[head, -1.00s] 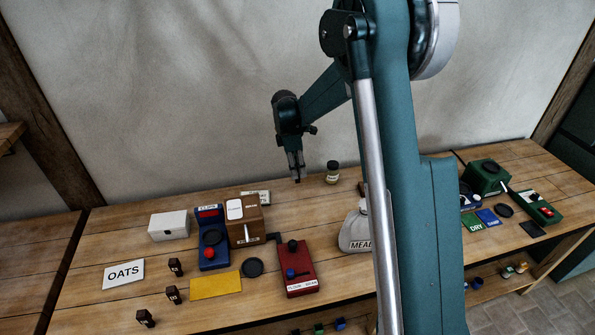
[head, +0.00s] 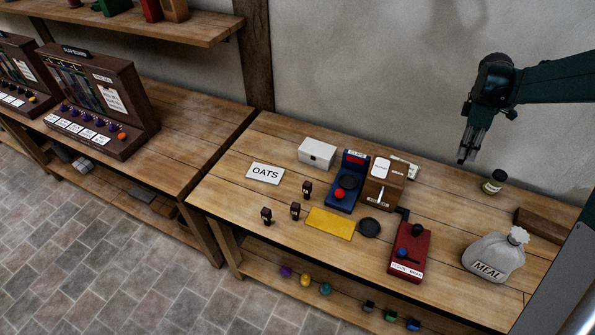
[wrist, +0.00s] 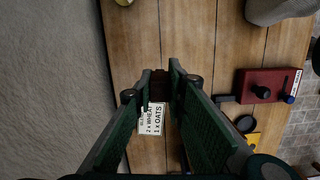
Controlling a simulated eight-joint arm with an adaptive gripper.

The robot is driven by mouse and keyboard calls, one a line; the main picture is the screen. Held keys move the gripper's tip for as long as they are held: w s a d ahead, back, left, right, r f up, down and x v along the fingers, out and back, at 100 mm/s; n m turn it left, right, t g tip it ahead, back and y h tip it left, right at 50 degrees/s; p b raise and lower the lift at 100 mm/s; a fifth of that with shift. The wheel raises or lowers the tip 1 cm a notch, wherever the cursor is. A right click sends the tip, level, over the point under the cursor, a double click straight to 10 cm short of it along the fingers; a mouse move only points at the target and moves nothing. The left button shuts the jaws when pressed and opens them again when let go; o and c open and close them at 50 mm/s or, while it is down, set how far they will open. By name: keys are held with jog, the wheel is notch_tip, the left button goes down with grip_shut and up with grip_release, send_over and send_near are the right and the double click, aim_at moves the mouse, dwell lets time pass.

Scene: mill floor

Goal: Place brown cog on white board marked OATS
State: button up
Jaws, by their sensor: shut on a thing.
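The white board marked OATS (head: 262,181) lies flat at the left part of the table in the head view, with nothing on it. My gripper (head: 466,157) hangs above the back right of the table, far to the right of the board. In the wrist view my gripper (wrist: 160,76) is shut on a small dark brown piece (wrist: 159,88), apparently the brown cog. The fingers hide most of it, so its teeth cannot be made out.
A white box (head: 317,153), a blue device (head: 349,190), a brown box (head: 383,186) and a red device (head: 408,250) stand between. Small dark blocks (head: 295,210) and a yellow sheet (head: 330,223) lie in front. A jar (head: 493,183) and MEAL sack (head: 490,258) stand right.

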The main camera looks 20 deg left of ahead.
jog(key=s+a+n, duration=0.2)
jog(key=a+n, duration=0.1)
jog(key=a, duration=1.6)
jog(key=s+a+n, duration=0.2)
jog(key=a, duration=1.6)
jog(key=s+a+n, duration=0.2)
jog(key=s+a, duration=0.4)
jog(key=a, duration=0.4)
jog(key=s+a+n+t, duration=0.1)
jog(key=s+a, duration=0.5)
jog(key=a, duration=0.5)
jog(key=s+a+n, duration=0.2)
jog(key=s+a, duration=0.4)
jog(key=a, duration=0.4)
jog(key=shift+y, duration=0.3)
jog(key=shift+f, duration=2.3)
jog(key=shift+f, duration=0.1)
notch_tip(320, 180, down, 6)
